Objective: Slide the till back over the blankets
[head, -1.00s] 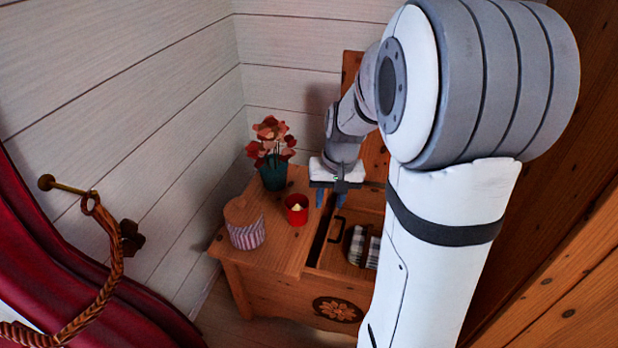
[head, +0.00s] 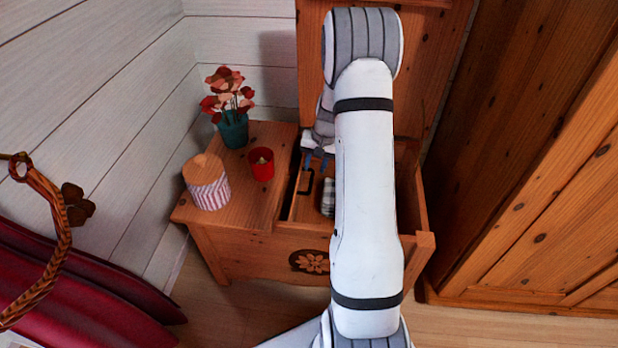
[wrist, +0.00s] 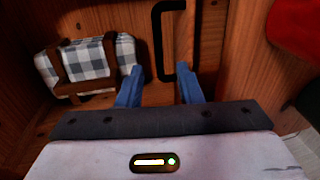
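An open wooden chest (head: 255,250) stands in the head view. A black bar handle (head: 304,182) shows inside it, and in the wrist view (wrist: 157,45) it sits beside a wooden rail (wrist: 186,30) that I take for the till's edge. How far the till extends is unclear. A grey-and-white checked blanket roll (wrist: 88,60) with brown straps lies left of the handle; in the head view (head: 328,196) my arm partly hides it. My gripper (wrist: 160,68) is open and empty, its blue fingertips either side of the handle's near end. Contact cannot be told.
On the chest's left top stand a red candle cup (head: 262,164), a striped lidded jar (head: 208,186) and a teal flower pot (head: 233,130). The raised lid (head: 311,60) is behind, a wooden wardrobe (head: 540,220) at right. Floor (head: 500,330) shows in front.

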